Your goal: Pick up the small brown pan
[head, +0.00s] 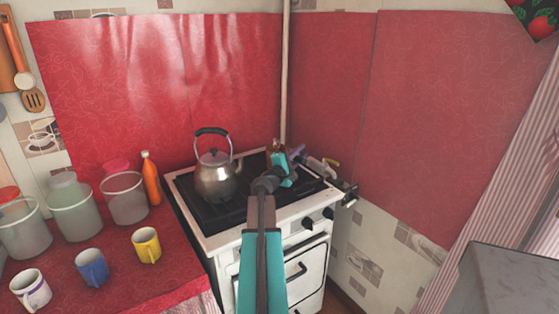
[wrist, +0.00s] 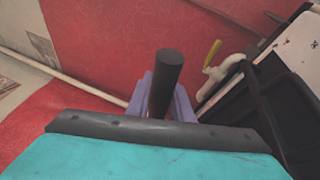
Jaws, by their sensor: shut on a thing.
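My gripper shows as purple fingers (head: 297,153) over the back right of the stove, partly hidden by my arm. In the wrist view the purple fingers (wrist: 164,98) are closed around a dark upright cylinder (wrist: 167,72), which looks like the pan's handle. The handle sticks up past the fingers. The pan's bowl cannot be made out in either view; my wrist and arm hide that area.
A metal kettle (head: 216,178) stands on the left of the stove (head: 207,216). A white pipe with a yellow valve handle (head: 332,163) is close to my gripper's right, by the red wall. Jars, an orange bottle (head: 151,178) and several mugs stand on the left counter.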

